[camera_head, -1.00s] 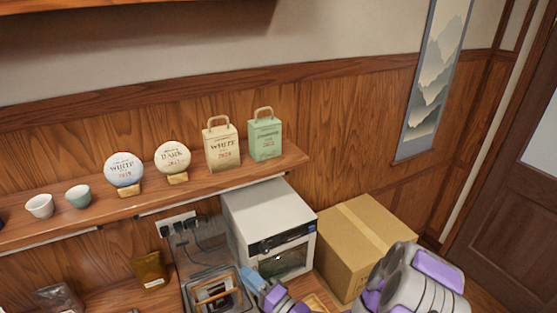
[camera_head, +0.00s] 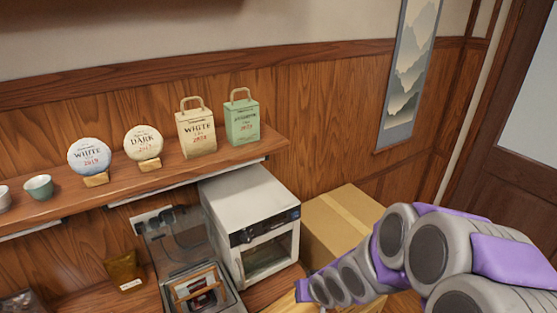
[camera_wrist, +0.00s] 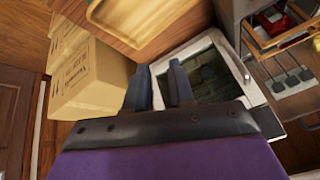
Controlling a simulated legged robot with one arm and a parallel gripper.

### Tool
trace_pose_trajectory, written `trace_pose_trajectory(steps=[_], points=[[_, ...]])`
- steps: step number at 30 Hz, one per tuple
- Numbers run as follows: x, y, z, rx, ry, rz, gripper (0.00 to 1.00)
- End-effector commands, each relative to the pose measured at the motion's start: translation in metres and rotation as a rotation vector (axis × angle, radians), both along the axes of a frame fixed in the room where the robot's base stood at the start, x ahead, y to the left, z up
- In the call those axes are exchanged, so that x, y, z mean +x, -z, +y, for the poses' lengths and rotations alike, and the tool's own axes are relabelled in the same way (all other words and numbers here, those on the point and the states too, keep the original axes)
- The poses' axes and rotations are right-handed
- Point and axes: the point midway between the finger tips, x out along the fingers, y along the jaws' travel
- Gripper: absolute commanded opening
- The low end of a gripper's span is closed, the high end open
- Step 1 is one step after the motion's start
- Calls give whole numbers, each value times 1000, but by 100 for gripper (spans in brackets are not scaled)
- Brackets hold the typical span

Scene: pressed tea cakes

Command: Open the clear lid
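The clear lid (camera_head: 172,237) is a see-through panel that appears to stand raised at the back of a grey metal box (camera_head: 234,303); wall sockets show through it. A wooden frame with a dark and red item lies in the box. In the wrist view, the box (camera_wrist: 248,38) is at the upper right, and the lid's outline there is hard to tell. My gripper (camera_wrist: 162,66) shows two dark fingers with a small gap and nothing between them. It is apart from the lid, with the white oven beyond its fingertips. In the head view its fingers are not visible.
The white oven (camera_head: 250,205) stands right of the box, with a cardboard box (camera_head: 340,222) beside it. A wooden tray (camera_wrist: 135,22) lies near the oven. A shelf (camera_head: 140,188) with tea cakes, bags and cups runs above. A brown pouch (camera_head: 126,270) is left of the box.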

Motion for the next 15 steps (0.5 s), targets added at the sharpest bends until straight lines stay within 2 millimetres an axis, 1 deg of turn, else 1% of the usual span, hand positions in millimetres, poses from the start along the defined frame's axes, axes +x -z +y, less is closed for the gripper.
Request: trace_pose_trajectory(steps=[1, 3, 5, 6, 8, 10, 14, 15], points=[[-8, -4, -14, -52, 12, 15, 23], [-26, -12, -33, -121, 33, 59, 23], [-43, -17, -48, -171, 51, 102, 23], [-55, -23, -56, -199, 62, 129, 23], [-75, -29, -67, -236, 78, 177, 23], [-100, -37, -78, -269, 96, 232, 23], [-151, -51, -88, -298, 121, 340, 23], [-168, -55, -89, -300, 126, 374, 23]])
